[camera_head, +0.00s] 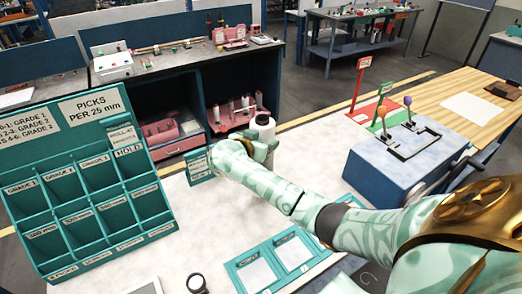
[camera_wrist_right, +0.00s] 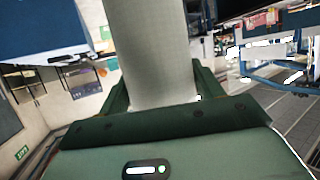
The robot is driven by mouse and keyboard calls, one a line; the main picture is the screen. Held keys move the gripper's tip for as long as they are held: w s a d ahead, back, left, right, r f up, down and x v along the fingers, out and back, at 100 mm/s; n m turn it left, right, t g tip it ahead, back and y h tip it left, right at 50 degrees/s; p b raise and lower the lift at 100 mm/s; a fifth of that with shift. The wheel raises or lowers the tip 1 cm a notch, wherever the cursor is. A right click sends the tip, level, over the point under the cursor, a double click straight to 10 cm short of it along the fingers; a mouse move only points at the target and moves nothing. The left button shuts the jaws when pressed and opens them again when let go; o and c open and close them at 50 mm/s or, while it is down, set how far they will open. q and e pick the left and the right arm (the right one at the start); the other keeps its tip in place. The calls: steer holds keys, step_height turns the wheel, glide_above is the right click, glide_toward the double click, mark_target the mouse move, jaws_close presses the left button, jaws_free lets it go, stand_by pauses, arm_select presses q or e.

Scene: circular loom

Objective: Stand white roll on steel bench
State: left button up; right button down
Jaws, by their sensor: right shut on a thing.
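A white roll (camera_head: 263,128) is upright near the far edge of the pale grey bench top (camera_head: 330,215) in the head view. My right gripper (camera_head: 262,145) is shut on it, with my right arm reaching in from the right and hiding its lower part. In the right wrist view the roll (camera_wrist_right: 150,50) rises between the dark green fingers (camera_wrist_right: 155,100). I cannot tell whether its base touches the bench. My left gripper is out of view.
A teal rack of grade bins (camera_head: 90,180) stands at the left. A small teal card (camera_head: 199,167) is close left of my right gripper. A blue box with levers (camera_head: 405,155) stands at the right.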

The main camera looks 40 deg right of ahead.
steer(key=f, duration=0.2)
steer(key=shift+a+f, duration=0.25)
steer(key=shift+f, duration=0.05)
steer(key=shift+c, duration=1.3)
jaws_free()
steer(key=shift+s, duration=0.1)
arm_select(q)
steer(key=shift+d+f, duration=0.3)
arm_select(e)
steer(key=shift+a, duration=0.1)
arm_select(q)
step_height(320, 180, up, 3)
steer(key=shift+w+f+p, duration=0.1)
steer(key=shift+p, duration=1.1)
arm_select(e)
steer(key=v, duration=1.1)
steer(key=shift+s+a+r, duration=0.2)
steer(key=shift+a+r, duration=0.05)
steer(key=shift+a, duration=0.05)
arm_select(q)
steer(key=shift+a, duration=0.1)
